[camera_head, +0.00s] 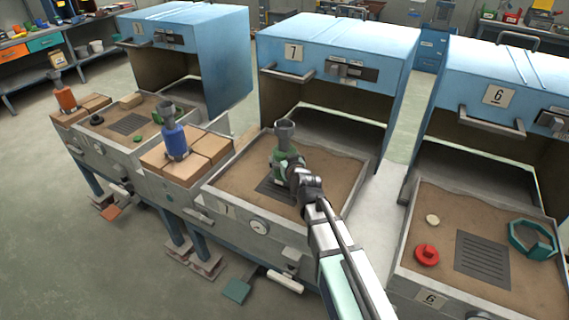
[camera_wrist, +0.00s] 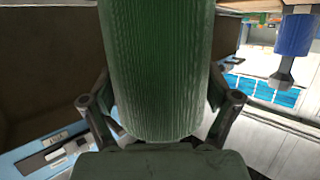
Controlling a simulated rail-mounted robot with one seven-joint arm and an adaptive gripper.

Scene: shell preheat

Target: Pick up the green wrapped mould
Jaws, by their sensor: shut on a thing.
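The green wrapped mould (camera_head: 284,158) stands upright, its grey cup on top, over the dark grate of the sand bed in front of oven 7. In the wrist view the green ribbed mould (camera_wrist: 158,65) fills the middle, between the two fingers. My gripper (camera_head: 294,176) reaches it from the front right and is shut on it. The gripper (camera_wrist: 160,108) also shows with a finger on each side of the mould. My gripper hides part of the mould's lower right side, and I cannot tell whether its base touches the grate.
A blue wrapped mould (camera_head: 175,140) stands on bricks to the left, and an orange one (camera_head: 66,98) farther left. Oven 7's hood (camera_head: 335,60) rises behind the bed. On the right bed lie a red disc (camera_head: 427,255) and a teal ring (camera_head: 532,240).

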